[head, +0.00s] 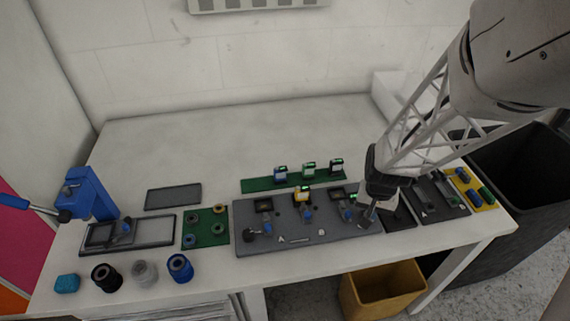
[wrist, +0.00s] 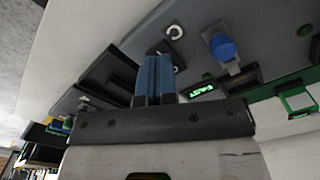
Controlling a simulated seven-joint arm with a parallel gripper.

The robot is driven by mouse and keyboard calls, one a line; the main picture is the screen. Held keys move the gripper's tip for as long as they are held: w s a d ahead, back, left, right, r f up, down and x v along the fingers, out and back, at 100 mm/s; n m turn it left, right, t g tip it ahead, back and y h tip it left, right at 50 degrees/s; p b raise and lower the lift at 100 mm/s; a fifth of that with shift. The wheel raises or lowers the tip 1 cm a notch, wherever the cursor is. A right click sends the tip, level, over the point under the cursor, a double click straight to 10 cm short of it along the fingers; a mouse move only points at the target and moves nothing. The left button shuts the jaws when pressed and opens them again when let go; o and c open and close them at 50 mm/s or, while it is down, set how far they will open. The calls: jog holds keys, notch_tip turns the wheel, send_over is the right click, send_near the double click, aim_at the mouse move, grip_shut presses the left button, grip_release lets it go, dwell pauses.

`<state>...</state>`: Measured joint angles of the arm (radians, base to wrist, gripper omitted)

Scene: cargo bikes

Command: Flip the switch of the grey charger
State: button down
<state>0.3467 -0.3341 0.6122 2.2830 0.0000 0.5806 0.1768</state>
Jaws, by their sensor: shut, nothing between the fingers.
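My gripper (head: 367,222) is shut and empty, pointing down over the right end of the grey board (head: 285,243). In the wrist view its closed fingers (wrist: 154,80) are close to the board's edge. A dark grey charger-like box with a lit green display (wrist: 203,91) is just right of the fingers; its switch cannot be made out. A yellow unit (head: 302,194) sits on the board. I cannot tell for sure which is the grey charger.
A blue press (head: 90,194) stands at the left end of the table. A green mat (head: 205,229) with rings lies left of the board. Dark trays (head: 438,197) and a yellow tray (head: 472,188) lie to the right. The table's back is clear.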

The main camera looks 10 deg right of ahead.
jog(key=shift+r, duration=2.95)
jog(key=shift+r, duration=0.1)
jog(key=s+a+r+n+t, duration=0.1)
jog(key=s+a+r+n, duration=0.2)
jog(key=a+r, duration=0.3)
jog(key=s+a+r+n+t, duration=0.1)
jog(key=s+a+r, duration=0.5)
jog(key=r, duration=0.7)
jog(key=shift+s+a+r+n+t, duration=0.15)
jog(key=shift+a+r+n+t, duration=0.2)
jog(key=shift+a+n, duration=0.5)
